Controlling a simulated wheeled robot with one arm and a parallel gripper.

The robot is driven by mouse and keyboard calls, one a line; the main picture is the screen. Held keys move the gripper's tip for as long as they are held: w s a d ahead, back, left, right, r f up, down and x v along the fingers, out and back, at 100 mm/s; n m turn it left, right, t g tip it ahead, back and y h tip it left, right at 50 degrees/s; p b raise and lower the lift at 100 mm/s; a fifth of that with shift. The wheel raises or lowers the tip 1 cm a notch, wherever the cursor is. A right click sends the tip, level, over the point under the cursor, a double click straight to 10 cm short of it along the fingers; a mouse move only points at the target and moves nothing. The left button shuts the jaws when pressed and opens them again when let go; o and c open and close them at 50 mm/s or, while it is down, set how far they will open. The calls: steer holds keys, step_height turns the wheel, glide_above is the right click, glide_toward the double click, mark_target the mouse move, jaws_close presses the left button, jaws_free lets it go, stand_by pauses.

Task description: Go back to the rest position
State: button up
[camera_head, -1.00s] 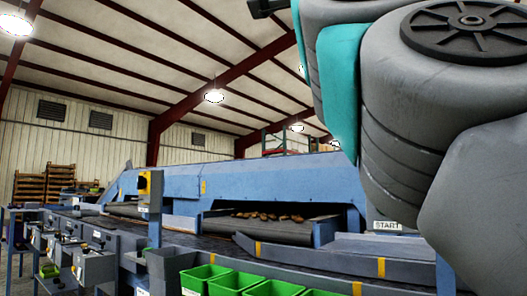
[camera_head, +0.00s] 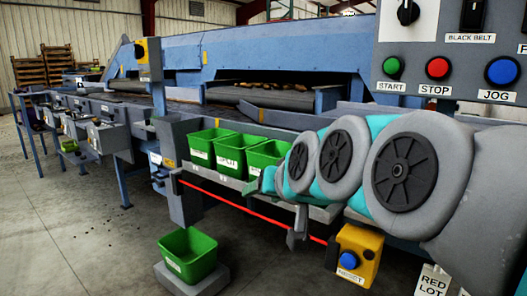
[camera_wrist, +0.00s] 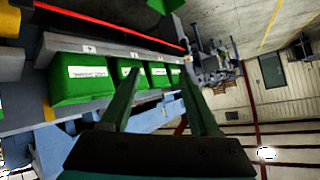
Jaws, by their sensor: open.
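My gripper (camera_wrist: 162,72) shows in the wrist view with its two dark green fingers apart and nothing between them. In the head view my grey and teal arm reaches in from the right, low in front of the machine, and its far end comes near the green bins. The wrist view is turned over, and labelled green bins (camera_wrist: 85,80) show beyond and to the left of the fingers. No contact with them is visible.
Green bins (camera_head: 228,152) stand on the blue grader's front ledge. A red cord (camera_head: 250,212) runs below them to a yellow reset box (camera_head: 357,255). A control panel (camera_head: 450,50) hangs at upper right. Another green bin (camera_head: 188,255) stands low in front. Floor at left is open.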

steer(key=s+d+f+g+h, duration=0.1)
steer(key=s+d+f+g, duration=0.1)
steer(key=s+d+f, duration=0.3)
steer(key=s+d+f+g+h, duration=0.1)
steer(key=s+f+g, duration=0.15)
steer(key=f, duration=0.45)
steer(key=s+d+f+g+h, duration=0.1)
steer(key=s+d+f+g, duration=0.15)
steer(key=s+f, duration=0.35)
steer(key=s+d+f+g+h, duration=0.1)
steer(key=s+d+f+g, duration=0.1)
steer(key=s, duration=0.5)
steer(key=s+d+f+g, duration=0.3)
steer(key=s+d+f, duration=0.1)
steer(key=s+f, duration=0.2)
steer(key=shift+s+d+f+m+h, duration=0.3)
steer(key=shift+s+d+f+h, duration=0.1)
steer(key=shift+s, duration=0.35)
